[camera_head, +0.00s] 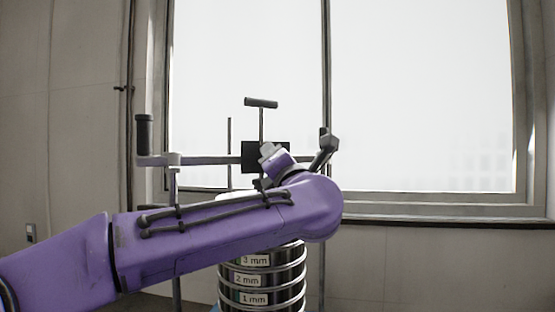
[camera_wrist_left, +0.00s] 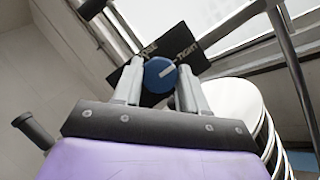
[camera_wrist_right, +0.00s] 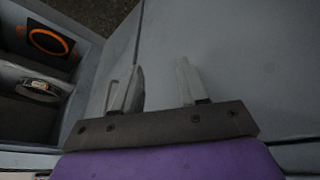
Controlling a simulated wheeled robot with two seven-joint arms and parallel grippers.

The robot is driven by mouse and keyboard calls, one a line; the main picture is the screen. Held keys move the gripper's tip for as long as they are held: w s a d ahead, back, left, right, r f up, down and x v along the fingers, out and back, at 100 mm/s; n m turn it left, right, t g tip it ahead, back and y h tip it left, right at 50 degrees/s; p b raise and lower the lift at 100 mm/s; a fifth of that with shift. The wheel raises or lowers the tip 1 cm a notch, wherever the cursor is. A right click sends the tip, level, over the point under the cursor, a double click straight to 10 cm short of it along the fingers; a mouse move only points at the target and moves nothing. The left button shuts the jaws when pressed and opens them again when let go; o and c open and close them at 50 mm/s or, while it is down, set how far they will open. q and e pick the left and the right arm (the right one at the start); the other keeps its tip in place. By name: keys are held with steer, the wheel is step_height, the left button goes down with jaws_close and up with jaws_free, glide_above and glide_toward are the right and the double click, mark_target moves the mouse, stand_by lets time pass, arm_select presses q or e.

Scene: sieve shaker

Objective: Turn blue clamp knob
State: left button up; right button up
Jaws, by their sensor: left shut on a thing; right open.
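The blue clamp knob (camera_wrist_left: 160,73) shows in the left wrist view, with a light pointer mark on its face. My left gripper (camera_wrist_left: 157,82) is shut on the knob, one finger on each side. In the head view my left arm reaches across the sieve stack (camera_head: 262,280), and the left gripper (camera_head: 268,152) is at the black plate (camera_head: 250,157); the knob is hidden there. My right gripper (camera_wrist_right: 160,80) is open and empty in the right wrist view.
The shaker frame has a crossbar (camera_head: 212,160), a T-handle (camera_head: 261,103) on top and a dark upright grip (camera_head: 143,133) at left. The right wrist view shows a grey surface (camera_wrist_right: 240,60) and compartments at left with an orange ring (camera_wrist_right: 50,40) and a metal ring (camera_wrist_right: 38,87).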

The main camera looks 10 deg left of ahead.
stand_by(0.4)
arm_select(q)
steer(key=o, duration=1.1)
steer(key=shift+a, duration=0.15)
steer(key=shift+c, duration=0.2)
steer(key=shift+s+d+f, duration=0.2)
steer(key=shift+d, duration=0.05)
steer(key=b+v, duration=0.4)
steer(key=v, duration=0.5)
steer(key=shift+s, duration=0.45)
steer(key=shift+d, duration=0.1)
